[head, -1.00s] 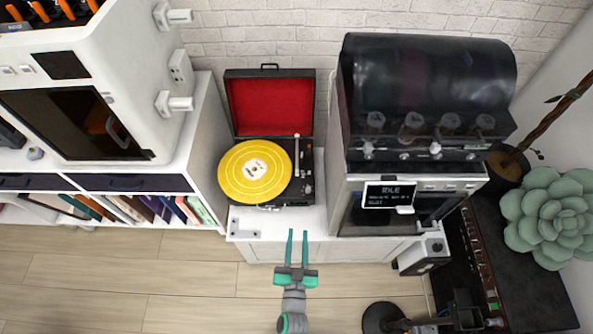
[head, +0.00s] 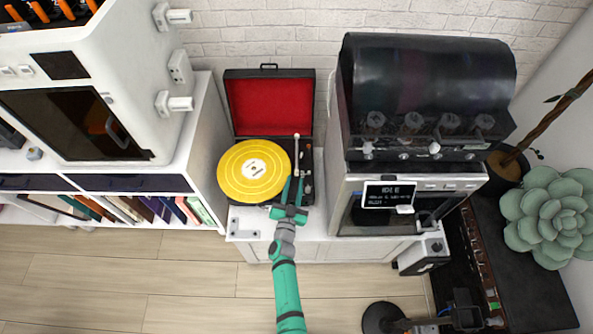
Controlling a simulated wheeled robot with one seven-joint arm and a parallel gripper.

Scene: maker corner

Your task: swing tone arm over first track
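The turntable is an open black case with a red-lined lid (head: 272,107), standing on a white cabinet. A yellow record (head: 245,178) with a pale label lies on its platter. The thin silver tone arm (head: 296,155) runs front to back along the record's right side; its front end is hidden by or lost against my fingers. My gripper (head: 294,180) reaches over the front right of the turntable, its fingertips at the tone arm's front end beside the record's right edge. Whether the fingers are open, or touch the tone arm, I cannot tell.
A large black-topped machine (head: 430,100) with a small "IDLE" screen (head: 388,195) stands close on the right. A white cabinet-like machine (head: 120,85) stands on the left above bookshelves.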

